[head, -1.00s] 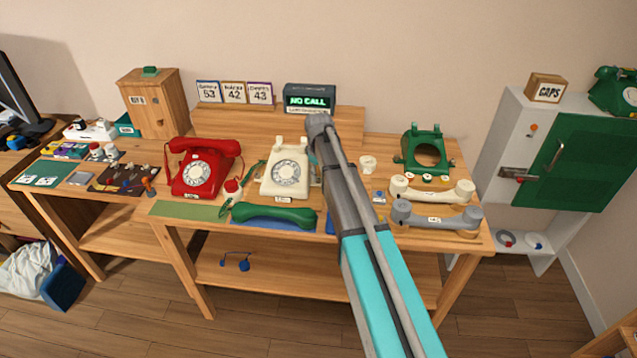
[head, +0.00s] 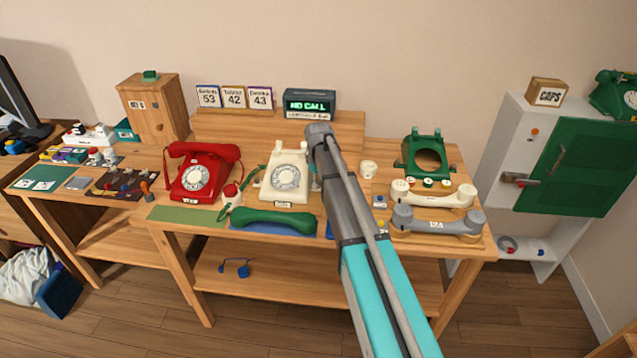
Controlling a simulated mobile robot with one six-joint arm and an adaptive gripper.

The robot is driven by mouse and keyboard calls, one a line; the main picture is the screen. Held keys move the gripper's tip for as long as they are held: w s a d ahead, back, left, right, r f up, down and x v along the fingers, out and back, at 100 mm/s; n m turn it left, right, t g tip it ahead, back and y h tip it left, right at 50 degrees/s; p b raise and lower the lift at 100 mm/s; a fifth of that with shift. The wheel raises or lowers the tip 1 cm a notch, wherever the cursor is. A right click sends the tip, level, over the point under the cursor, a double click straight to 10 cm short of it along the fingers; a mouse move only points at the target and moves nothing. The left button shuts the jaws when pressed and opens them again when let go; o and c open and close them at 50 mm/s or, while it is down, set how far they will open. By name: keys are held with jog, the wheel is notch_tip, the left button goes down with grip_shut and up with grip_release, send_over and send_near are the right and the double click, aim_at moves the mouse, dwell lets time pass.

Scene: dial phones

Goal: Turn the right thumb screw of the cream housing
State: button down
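The cream housing (head: 284,178) is a dial phone body standing upright on the workbench, with a pale dial on its front and a small label below it. Its right edge lies right beside my arm, and its right thumb screw cannot be made out. My arm reaches up from the lower right, and its grey end covers the area just right of the housing. My gripper's fingers are hidden behind the arm, so whether they are open or shut, or touching the housing, does not show.
A red phone (head: 201,171) stands left of the housing. A green handset (head: 273,221) lies in front. At right are a green housing (head: 425,153), a cream handset (head: 433,194) and a grey handset (head: 437,221). A NO CALL display (head: 309,104) stands behind.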

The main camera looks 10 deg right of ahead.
jog(key=shift+m, duration=3.5)
jog(key=c, duration=0.8)
grip_release()
jog(key=shift+o, duration=0.2)
jog(key=shift+n, duration=0.5)
